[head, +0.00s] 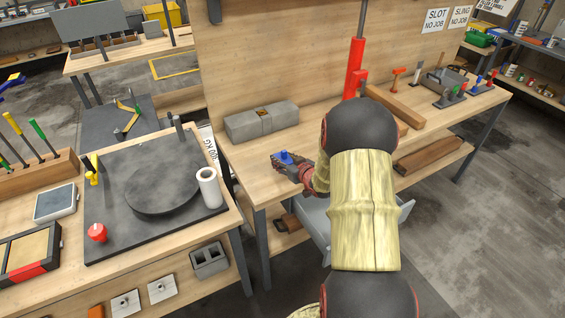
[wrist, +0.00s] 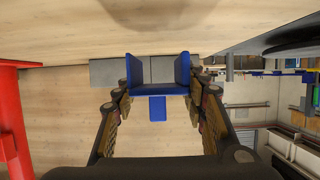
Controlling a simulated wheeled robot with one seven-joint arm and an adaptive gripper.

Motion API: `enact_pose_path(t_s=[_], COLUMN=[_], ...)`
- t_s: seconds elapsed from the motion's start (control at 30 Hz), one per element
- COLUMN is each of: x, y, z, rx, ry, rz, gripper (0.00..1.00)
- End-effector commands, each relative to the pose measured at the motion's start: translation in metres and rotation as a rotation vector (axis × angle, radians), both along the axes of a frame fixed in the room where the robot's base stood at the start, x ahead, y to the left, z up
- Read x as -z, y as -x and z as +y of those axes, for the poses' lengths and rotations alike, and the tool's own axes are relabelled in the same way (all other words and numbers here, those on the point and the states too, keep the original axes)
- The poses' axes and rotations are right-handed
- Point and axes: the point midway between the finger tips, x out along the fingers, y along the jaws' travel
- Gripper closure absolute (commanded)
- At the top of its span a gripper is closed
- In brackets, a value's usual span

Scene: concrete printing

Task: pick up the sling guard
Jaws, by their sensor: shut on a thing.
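The sling guard, a blue U-shaped piece (wrist: 158,88), sits between the fingers of my gripper (wrist: 160,78) in the wrist view. The fingers are shut on its two sides, and its open channel shows between them. In the head view my gripper (head: 284,164) is over the front left part of the wooden bench (head: 252,178), with the blue guard (head: 286,156) showing at its fingers. Part of the guard is hidden by the fingers. I cannot tell how far it is above the bench top.
A grey concrete block (head: 262,120) lies behind my gripper against the wooden back panel (head: 270,50). A red upright post (head: 355,68) stands right of it. Hand tools (head: 450,92) fill the bench's right end. A white roll (head: 209,187) stands on the left table's dark plate.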

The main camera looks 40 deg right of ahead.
Motion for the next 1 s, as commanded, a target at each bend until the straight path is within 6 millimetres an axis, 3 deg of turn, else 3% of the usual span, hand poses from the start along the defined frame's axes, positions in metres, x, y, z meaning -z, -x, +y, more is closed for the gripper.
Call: enact_pose_path(t_s=[0.23, 0.4, 0.6, 1.0], x=[-0.060, -0.073, -0.086, -0.090], y=[0.046, 0.086, 0.116, 0.130], z=[0.010, 0.019, 0.027, 0.032], rx=[0.004, 0.005, 0.004, 0.000], ry=[0.002, -0.001, -0.002, -0.001], rz=[-0.002, 0.001, 0.001, 0.001], gripper=[0.83, 0.83, 0.83, 0.83])
